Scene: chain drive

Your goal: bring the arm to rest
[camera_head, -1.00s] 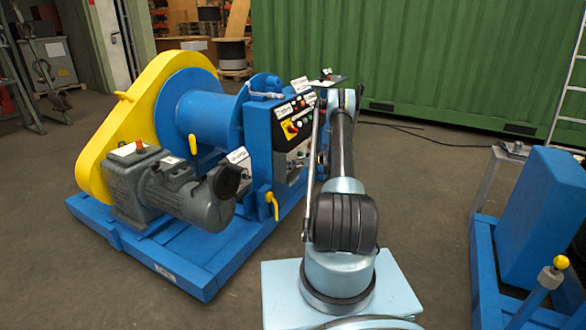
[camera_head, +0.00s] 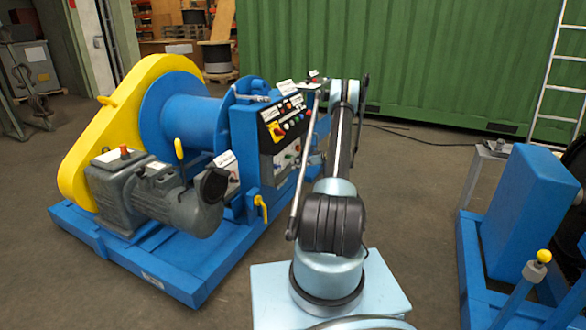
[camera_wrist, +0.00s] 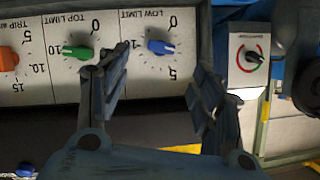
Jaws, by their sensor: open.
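My gripper (camera_wrist: 160,62) is open in the wrist view, with its two dark fingers apart and nothing between them. Beyond the fingers is a white dial panel (camera_wrist: 140,85). On it are a green knob (camera_wrist: 77,52) under TOP LIMIT, a blue knob (camera_wrist: 160,47) under LOW LIMIT and an orange knob (camera_wrist: 8,59). I cannot tell from these frames whether a finger touches the panel. In the head view my arm reaches forward beside the control box (camera_head: 285,120) of the blue machine; the gripper cannot be made out there.
The machine has a yellow guard (camera_head: 85,140), a grey motor (camera_head: 180,200) and a blue base frame (camera_head: 150,265). A blue block on a frame (camera_head: 530,215) stands at right, with a yellow-tipped lever (camera_head: 543,257). Floor (camera_head: 420,190) is open between them. A ladder (camera_head: 560,75) leans behind.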

